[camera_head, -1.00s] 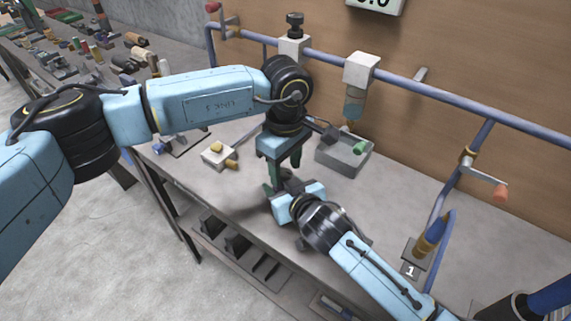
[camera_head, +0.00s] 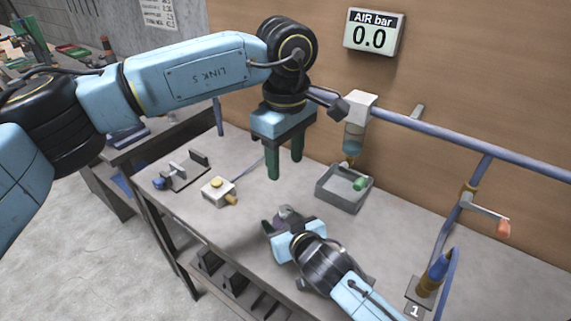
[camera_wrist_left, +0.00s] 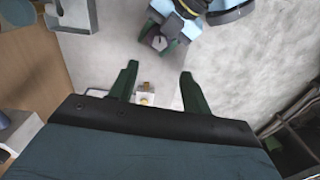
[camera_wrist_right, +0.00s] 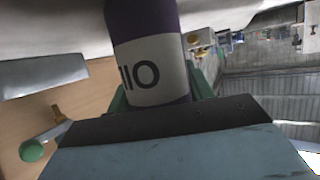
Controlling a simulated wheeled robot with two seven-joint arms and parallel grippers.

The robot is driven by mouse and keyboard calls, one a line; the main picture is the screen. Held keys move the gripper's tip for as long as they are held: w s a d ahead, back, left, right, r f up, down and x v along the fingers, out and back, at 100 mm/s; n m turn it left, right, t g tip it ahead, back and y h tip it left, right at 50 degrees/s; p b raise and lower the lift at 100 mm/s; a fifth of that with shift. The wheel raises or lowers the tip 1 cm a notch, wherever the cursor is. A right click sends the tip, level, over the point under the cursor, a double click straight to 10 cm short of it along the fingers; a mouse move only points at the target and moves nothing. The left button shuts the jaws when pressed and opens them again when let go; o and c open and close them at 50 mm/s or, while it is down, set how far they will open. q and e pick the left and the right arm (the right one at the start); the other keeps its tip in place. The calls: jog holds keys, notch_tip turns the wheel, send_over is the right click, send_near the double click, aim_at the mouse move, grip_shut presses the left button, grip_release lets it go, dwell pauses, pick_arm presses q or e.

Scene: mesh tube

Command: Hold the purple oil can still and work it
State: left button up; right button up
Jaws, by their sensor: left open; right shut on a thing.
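The purple oil can (camera_wrist_right: 150,65), with a white label and dark lettering, fills the top middle of the right wrist view, between my right gripper's green fingers. In the head view my right gripper (camera_head: 277,223) is shut on it low over the bench, and little of the can shows. In the left wrist view the can's top (camera_wrist_left: 158,42) shows between the right fingers. My left gripper (camera_head: 284,176) is open and empty, fingers pointing down, above and apart from the can. Whether the can touches the bench cannot be told.
A grey tray (camera_head: 326,199) with a green-ended piece stands right of my left gripper. A white box with yellow knobs (camera_head: 218,193) and a small clamp (camera_head: 180,172) lie to the left. A blue pipe (camera_head: 440,136) runs along the back wall under a display reading 0.0 (camera_head: 374,34).

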aim_at(285, 208)
pick_arm(q)
jog(key=w+a+m+g+h, duration=0.2)
jog(key=w+m+g, duration=0.2)
jog(key=w+m, duration=0.15)
jog(key=shift+m, duration=0.25)
jog(key=x, duration=1.3)
jog(key=shift+a, duration=0.3)
jog(key=c, duration=1)
jog(key=shift+s+a+n+t+h, duration=0.1)
jog(key=shift+n+t+h, duration=0.15)
jog(key=shift+n, duration=0.95)
jog(key=shift+s+a+n+t+h, duration=0.15)
jog(key=shift+n+h, duration=0.1)
jog(key=shift+n, duration=0.95)
jog(key=shift+w, duration=0.1)
jog(key=o, duration=1)
